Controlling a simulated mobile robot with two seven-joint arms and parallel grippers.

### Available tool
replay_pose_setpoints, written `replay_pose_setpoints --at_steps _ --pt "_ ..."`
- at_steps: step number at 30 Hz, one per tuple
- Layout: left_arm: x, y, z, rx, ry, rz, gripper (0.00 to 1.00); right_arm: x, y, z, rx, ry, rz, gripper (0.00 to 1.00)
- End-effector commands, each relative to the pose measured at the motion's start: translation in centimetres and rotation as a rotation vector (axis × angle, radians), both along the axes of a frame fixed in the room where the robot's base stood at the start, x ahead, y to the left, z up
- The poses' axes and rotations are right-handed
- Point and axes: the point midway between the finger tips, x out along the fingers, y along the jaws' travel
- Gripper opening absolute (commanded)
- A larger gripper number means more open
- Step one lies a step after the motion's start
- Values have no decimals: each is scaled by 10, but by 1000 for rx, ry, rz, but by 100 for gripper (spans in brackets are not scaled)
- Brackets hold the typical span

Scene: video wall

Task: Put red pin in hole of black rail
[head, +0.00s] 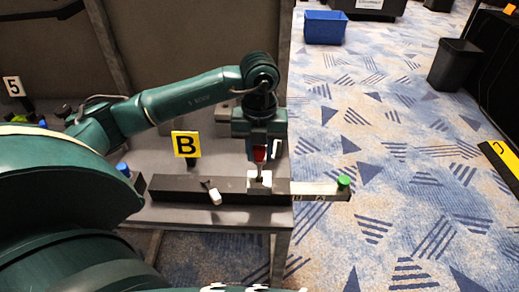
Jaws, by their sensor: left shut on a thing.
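The black rail (170,188) lies along the front of a grey table, and its right end sticks out past the table edge. My left gripper (260,158) points down over the right half of the rail. It is shut on the red pin (260,153), of which only a small red part shows between the fingers. Just below the gripper, a white block (259,184) sits at the rail; I cannot tell whether the pin touches it. The hole in the rail is not clear from here. My right gripper is not in view.
A green-topped piece (343,182) is at the rail's right end. A small white piece with a dark handle (215,196) lies on the rail. A yellow B sign (186,144) stands behind it. A blue bin (325,27) and dark bin (453,64) stand on the carpet.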

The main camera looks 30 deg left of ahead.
Motion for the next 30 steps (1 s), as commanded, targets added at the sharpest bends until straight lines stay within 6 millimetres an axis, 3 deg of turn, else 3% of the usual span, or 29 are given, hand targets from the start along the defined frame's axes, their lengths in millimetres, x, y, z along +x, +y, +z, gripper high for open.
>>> replay_pose_setpoints --at_steps 30 --pt "0 0 -16 0 0 0 4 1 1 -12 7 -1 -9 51"
